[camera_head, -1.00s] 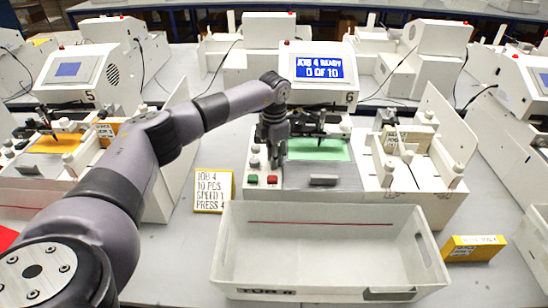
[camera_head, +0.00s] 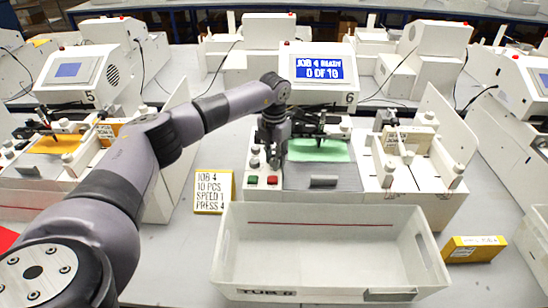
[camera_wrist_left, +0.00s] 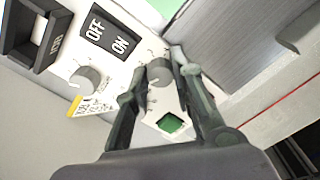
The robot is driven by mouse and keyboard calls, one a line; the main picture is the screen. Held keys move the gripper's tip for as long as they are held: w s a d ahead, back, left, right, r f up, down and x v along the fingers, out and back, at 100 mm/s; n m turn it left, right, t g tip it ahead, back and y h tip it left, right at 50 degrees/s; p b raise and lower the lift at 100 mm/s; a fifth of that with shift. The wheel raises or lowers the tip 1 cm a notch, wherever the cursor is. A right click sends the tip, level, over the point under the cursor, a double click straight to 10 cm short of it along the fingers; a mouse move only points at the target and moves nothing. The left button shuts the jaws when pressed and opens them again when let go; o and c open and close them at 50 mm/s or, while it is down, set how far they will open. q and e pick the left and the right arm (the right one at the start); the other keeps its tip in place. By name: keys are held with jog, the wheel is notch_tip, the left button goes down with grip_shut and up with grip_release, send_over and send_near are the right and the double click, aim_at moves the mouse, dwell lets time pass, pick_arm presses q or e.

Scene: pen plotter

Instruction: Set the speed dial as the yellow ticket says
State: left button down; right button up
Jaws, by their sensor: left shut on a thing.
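The yellow ticket (camera_head: 214,191) stands left of the machine's front and reads JOB 4, 10 PCS, SPEED 1, PRESS 4. My left gripper (camera_head: 273,160) is at the left side of the machine's control panel, above the red and green buttons. In the left wrist view, my left gripper (camera_wrist_left: 159,66) is shut on a grey round dial (camera_wrist_left: 159,73) with a pale pointer mark, one finger at each side. A second grey knob (camera_wrist_left: 85,79) is free beside it. The held dial's label is not readable, and my gripper covers it in the head view. My right gripper is not in view.
The machine's screen (camera_head: 319,70) reads JOB 4 READY, 0 OF 10. A green button (camera_wrist_left: 171,123) sits close to the fingers; an OFF/ON switch (camera_wrist_left: 109,35) is above. A white tub (camera_head: 325,215) stands in front, with a yellow box (camera_head: 474,249) right of it.

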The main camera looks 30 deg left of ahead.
pick_arm(q)
jog(key=shift+r, duration=0.1)
jog(key=c, duration=1.7)
grip_release()
jog(key=shift+o, duration=0.2)
notch_tip(320, 180, up, 12)
